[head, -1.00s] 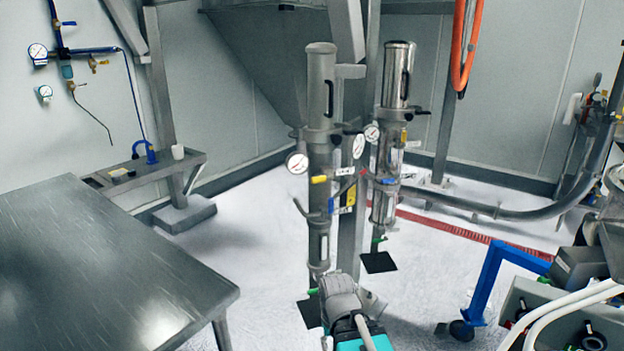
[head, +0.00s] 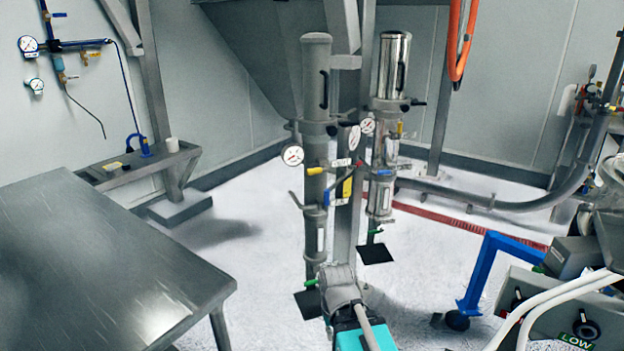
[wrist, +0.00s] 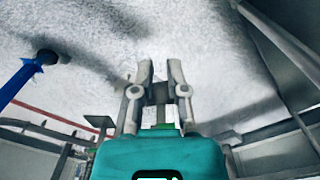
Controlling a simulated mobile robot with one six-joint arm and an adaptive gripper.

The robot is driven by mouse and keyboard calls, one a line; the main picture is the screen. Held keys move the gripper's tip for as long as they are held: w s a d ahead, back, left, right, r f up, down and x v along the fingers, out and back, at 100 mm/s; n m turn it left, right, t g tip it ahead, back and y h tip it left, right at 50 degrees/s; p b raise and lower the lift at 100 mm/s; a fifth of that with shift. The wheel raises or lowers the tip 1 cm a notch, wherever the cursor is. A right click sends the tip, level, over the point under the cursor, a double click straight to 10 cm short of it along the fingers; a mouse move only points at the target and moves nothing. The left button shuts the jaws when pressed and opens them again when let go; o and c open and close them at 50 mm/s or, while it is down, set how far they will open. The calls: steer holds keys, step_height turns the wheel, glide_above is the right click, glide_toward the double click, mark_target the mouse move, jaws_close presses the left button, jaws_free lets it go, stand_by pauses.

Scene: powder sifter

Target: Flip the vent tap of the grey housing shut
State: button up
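The grey housing (head: 316,140) is the matte upright column left of centre in the head view. It has a round gauge (head: 292,155), a yellow handle (head: 314,171), a blue handle (head: 326,197) and, low down, a green handle (head: 311,282). The small labels are unreadable, so I cannot tell which handle is the vent tap. My gripper shows in the head view low in front of the column, its fingers hidden there. In the wrist view my gripper (wrist: 160,68) is partly open, with nothing between its fingertips and speckled floor beyond.
A shiny steel housing (head: 391,75) stands just right of the grey one. A metal table (head: 100,260) fills the left front. A blue frame (head: 484,272) on a castor and a control box marked LOW (head: 586,342) stand at the right. Open floor lies between.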

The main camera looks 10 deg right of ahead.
steer(key=shift+w+d+f+n+h, duration=0.2)
steer(key=shift+w+d+n+h, duration=0.1)
steer(key=shift+w+d+h, duration=0.1)
jaws_close()
steer(key=w+d+r+n+t+h+b, duration=0.1)
steer(key=w+d+r+n+h+b, duration=0.2)
steer(key=w+n+h, duration=0.35)
steer(key=w+d+r+n+t+h+b, duration=0.2)
steer(key=w+d+r+n+h+b, duration=0.15)
steer(key=w+n+h, duration=0.3)
steer(key=w+a+r+n+t+h+b, duration=0.2)
steer(key=w+a+r+n+t+h, duration=0.1)
steer(key=a, duration=0.5)
steer(key=w+a+r+n+t+h+b, duration=0.3)
steer(key=w+a+r+n+h, duration=0.3)
steer(key=r, duration=0.4)
steer(key=a+n+h, duration=0.1)
steer(key=n+h, duration=0.1)
steer(key=shift+a+r+n+t+b, duration=0.15)
steer(key=shift+a+n+t+b, duration=0.15)
steer(key=shift+a, duration=0.05)
steer(key=shift+d+r, duration=0.15)
steer(key=p, duration=1.1)
glide_toward(314, 171)
steer(key=w+d+r, duration=0.2)
steer(key=d+r, duration=0.1)
steer(key=d, duration=0.2)
steer(key=shift+w, duration=0.2)
